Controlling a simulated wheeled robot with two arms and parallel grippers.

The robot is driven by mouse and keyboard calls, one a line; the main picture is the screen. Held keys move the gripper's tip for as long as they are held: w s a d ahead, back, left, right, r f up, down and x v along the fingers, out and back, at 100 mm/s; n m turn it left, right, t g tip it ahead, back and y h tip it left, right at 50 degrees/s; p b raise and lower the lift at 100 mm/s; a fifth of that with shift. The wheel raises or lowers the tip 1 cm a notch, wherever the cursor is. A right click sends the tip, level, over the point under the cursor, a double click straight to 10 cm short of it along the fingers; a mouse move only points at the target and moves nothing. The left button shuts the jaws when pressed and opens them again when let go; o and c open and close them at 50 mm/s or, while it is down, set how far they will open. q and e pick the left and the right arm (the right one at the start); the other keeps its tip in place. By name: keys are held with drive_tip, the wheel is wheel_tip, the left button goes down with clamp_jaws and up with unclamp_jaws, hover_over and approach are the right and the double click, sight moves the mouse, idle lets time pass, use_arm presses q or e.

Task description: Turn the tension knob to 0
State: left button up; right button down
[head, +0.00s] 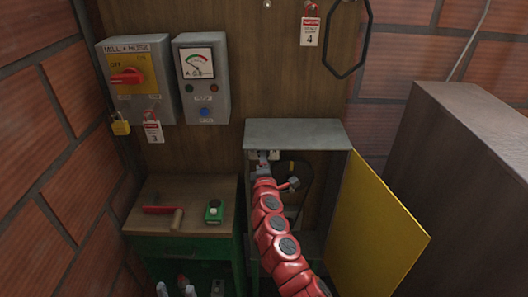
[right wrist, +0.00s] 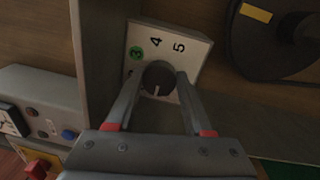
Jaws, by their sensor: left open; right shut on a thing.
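The tension knob (right wrist: 158,78) is a dark round knob on a pale dial plate (right wrist: 192,45) in the right wrist view. The plate shows a 3 on a green spot, a 4 and a 5; other marks are hidden by the fingers. The knob's white line points down in that picture, away from the 4. My right gripper (right wrist: 160,82) is shut on the knob, one finger on each side. In the head view it reaches into the open cabinet (head: 295,133). My left gripper (head: 176,291) is open and empty low at the left, partly cut off.
The cabinet's yellow door (head: 375,225) stands open to the right of my right arm. A bench (head: 150,190) at the left holds a red-handled tool (head: 160,210) and a green device (head: 213,211). A gauge box (head: 208,108) and switch box (head: 150,108) hang above.

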drive_tip(key=shift+n+y+p, duration=0.3)
drive_tip(key=shift+n+p, duration=0.85)
drive_tip(key=shift+n, duration=1.25)
drive_tip(key=shift+c, duration=1.4)
unclamp_jaws()
drive_tip(key=shift+s, duration=0.1)
